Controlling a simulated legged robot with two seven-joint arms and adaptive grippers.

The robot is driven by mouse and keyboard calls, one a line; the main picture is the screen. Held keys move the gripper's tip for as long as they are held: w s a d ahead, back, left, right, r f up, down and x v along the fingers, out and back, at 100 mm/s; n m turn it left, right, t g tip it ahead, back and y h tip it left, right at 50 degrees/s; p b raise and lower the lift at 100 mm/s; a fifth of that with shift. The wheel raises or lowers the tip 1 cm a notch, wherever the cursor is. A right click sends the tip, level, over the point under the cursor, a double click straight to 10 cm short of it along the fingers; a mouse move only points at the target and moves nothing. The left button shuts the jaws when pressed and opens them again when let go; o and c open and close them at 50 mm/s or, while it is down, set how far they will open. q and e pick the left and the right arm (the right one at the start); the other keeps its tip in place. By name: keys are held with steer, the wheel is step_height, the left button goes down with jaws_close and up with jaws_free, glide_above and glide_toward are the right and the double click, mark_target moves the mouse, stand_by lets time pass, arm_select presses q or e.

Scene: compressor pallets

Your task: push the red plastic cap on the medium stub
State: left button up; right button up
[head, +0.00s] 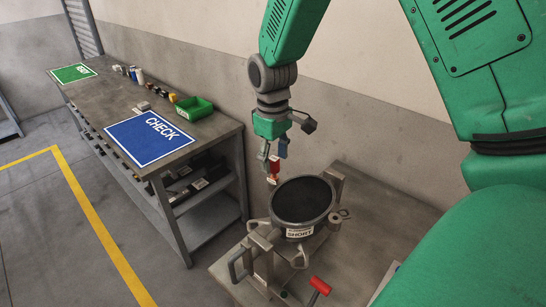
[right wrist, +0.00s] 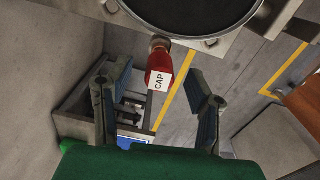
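The red cap (head: 273,168), marked CAP, is at the rim of the round dark-topped vessel (head: 303,200) on the pallet. In the right wrist view the cap (right wrist: 159,67) has its label toward me, and its far end meets a small metal part (right wrist: 160,42) under the rim. I cannot tell how far it is seated or which stub this is. My right gripper (head: 274,157) is open with the cap between its fingertips, and gaps show on both sides in the right wrist view. The vessel carries a SHORT label. My left gripper is not in view.
A red-handled lever (head: 320,286) stands at the pallet's front. Metal brackets (head: 262,258) surround the vessel. A workbench (head: 195,150) at left holds a blue CHECK mat (head: 150,139), a green bin (head: 194,108) and small parts. The floor beside the yellow line is clear.

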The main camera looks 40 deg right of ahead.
mark_target(273, 159)
step_height(273, 159, up, 12)
steer(key=shift+a, duration=0.2)
stand_by(0.4)
steer(key=shift+f, duration=0.1)
stand_by(0.4)
